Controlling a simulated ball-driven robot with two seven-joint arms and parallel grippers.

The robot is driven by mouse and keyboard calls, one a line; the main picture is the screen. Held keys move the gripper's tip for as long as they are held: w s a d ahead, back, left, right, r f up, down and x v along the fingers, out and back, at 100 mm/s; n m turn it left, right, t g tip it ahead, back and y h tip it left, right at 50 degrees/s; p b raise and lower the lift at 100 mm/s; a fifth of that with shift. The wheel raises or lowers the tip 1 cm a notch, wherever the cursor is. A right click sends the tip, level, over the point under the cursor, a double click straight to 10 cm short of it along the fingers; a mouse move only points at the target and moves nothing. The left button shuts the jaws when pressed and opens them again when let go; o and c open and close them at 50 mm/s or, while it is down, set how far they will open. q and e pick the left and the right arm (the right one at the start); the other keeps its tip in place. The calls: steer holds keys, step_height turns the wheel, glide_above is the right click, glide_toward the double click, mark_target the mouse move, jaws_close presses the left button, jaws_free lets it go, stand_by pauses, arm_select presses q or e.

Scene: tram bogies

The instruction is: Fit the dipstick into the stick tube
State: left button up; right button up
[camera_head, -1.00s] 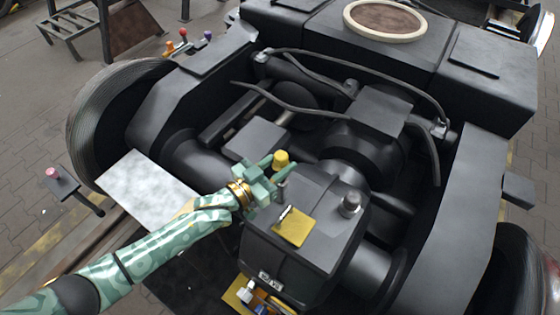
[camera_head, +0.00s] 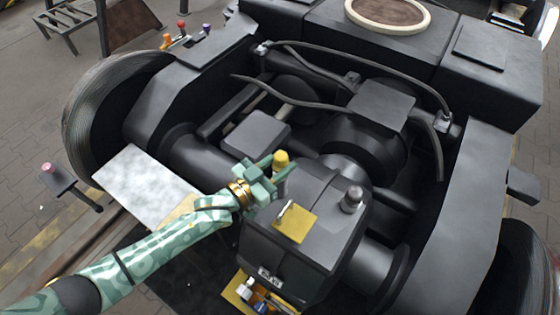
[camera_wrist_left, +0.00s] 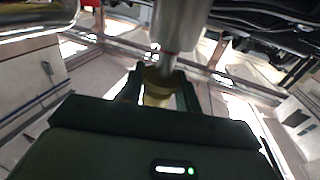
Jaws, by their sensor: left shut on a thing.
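My left gripper (camera_head: 271,177) is shut on the yellow dipstick head (camera_head: 281,160) above the rear left corner of the dark gearbox housing (camera_head: 325,215). The dipstick head also shows between the fingers in the left wrist view (camera_wrist_left: 157,88). Its rod is hidden in the head view, so I cannot tell whether its tip is inside the stick tube. In the left wrist view a grey cylinder (camera_wrist_left: 181,28) stands close beyond the fingers; I cannot tell whether it is the tube. My right gripper is not in view.
A grey capped fitting (camera_head: 352,199) and a yellow plate (camera_head: 294,224) are on the housing top. A yellow tray (camera_head: 236,291) with small parts lies below its front. A pale metal plate (camera_head: 143,186) is at left. Hoses (camera_head: 350,60) cross the frame behind.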

arm_select(q)
steer(key=shift+f, duration=0.4)
steer(key=shift+f+b, duration=0.3)
steer(key=shift+b, duration=0.1)
steer(key=shift+f, duration=0.45)
steer(key=shift+f+b, duration=0.4)
steer(key=shift+b, duration=0.15)
steer(key=shift+f, duration=0.2)
steer(key=o, duration=1.1)
steer(key=shift+a, duration=0.1)
